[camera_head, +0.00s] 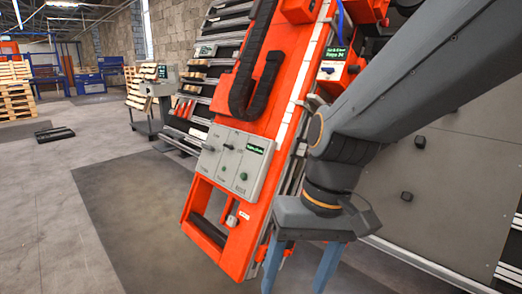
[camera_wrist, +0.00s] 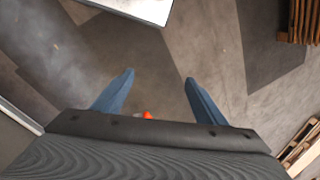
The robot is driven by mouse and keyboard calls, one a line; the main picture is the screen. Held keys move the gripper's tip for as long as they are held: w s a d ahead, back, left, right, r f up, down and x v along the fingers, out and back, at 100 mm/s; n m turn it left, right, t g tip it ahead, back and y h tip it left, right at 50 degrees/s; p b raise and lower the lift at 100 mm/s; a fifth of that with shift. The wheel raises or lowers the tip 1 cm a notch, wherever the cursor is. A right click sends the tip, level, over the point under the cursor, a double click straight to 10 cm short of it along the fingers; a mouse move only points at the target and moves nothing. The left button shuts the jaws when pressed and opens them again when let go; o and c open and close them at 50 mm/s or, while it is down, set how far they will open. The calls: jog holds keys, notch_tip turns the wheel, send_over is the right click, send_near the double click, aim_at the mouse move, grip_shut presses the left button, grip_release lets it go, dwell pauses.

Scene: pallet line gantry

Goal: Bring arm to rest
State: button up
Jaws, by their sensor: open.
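My gripper (camera_head: 298,270) hangs at the lower middle of the head view, with its blue fingers pointing down and apart. In the wrist view my gripper (camera_wrist: 158,92) is open, with bare grey floor showing between the fingers and nothing held. My grey arm comes in from the upper right, bent at the wrist, in front of the orange gantry frame (camera_head: 283,62). A small orange patch (camera_wrist: 148,115) shows by the gripper's base in the wrist view; I cannot tell what it is.
A grey control panel (camera_head: 236,160) with knobs sits on the gantry left of my gripper. A large grey panel (camera_head: 440,185) stands at the right. Pallets (camera_head: 14,92) are stacked far left, and a dark flat object (camera_head: 55,134) lies on the floor. The left floor is largely free.

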jog(key=s+d+r+m+h+p, duration=0.2)
jog(key=d+r+p, duration=0.9)
jog(key=p, duration=0.9)
jog(key=shift+s+d+r+t+p, duration=0.15)
jog(key=shift+d+r+t+p, duration=0.2)
jog(key=shift+d, duration=0.85)
jog(key=shift+f, duration=0.1)
jog(key=shift+c, duration=0.2)
